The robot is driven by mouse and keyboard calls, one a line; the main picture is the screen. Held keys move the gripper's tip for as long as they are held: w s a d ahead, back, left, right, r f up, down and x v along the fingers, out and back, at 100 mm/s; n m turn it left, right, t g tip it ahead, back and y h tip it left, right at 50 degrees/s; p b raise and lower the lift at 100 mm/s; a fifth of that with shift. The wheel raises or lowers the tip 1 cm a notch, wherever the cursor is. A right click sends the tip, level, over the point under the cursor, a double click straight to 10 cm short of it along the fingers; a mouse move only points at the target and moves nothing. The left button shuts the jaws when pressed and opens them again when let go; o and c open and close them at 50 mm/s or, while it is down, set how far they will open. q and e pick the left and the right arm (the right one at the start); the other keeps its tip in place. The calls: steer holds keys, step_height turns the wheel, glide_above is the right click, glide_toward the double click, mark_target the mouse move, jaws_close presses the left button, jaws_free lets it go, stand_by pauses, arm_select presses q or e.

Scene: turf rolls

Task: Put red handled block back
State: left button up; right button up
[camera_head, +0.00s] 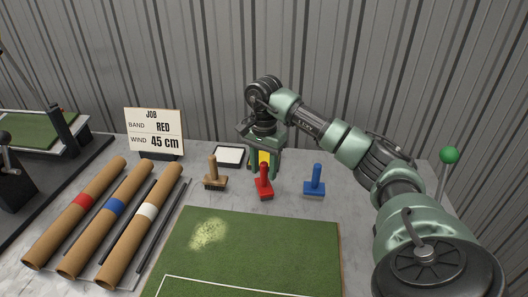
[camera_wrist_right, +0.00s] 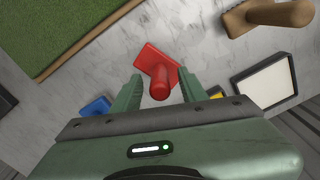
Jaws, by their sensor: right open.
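The red handled block (camera_head: 265,194) stands upright on the grey table, behind the turf mat and between a wooden handled block (camera_head: 215,184) and a blue handled block (camera_head: 314,191). My right gripper (camera_head: 263,170) points down just behind and above the red block. In the right wrist view the gripper (camera_wrist_right: 160,84) is open, with one finger on each side of the red block's handle (camera_wrist_right: 160,88). The fingers look apart from the handle. The red block's base (camera_wrist_right: 152,58) shows beyond the fingertips. My left gripper is not in view.
A white framed pad (camera_head: 230,155) lies behind the wooden block. A yellow patch (camera_head: 264,157) shows between my fingers. The turf mat (camera_head: 250,250) fills the front. Several cardboard rolls (camera_head: 85,208) lie left, before the job sign (camera_head: 154,129). A green-knobbed lever (camera_head: 449,156) stands right.

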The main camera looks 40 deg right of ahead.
step_height(320, 180, up, 11)
steer(key=shift+f, duration=0.1)
steer(key=shift+f, duration=0.1)
stand_by(0.6)
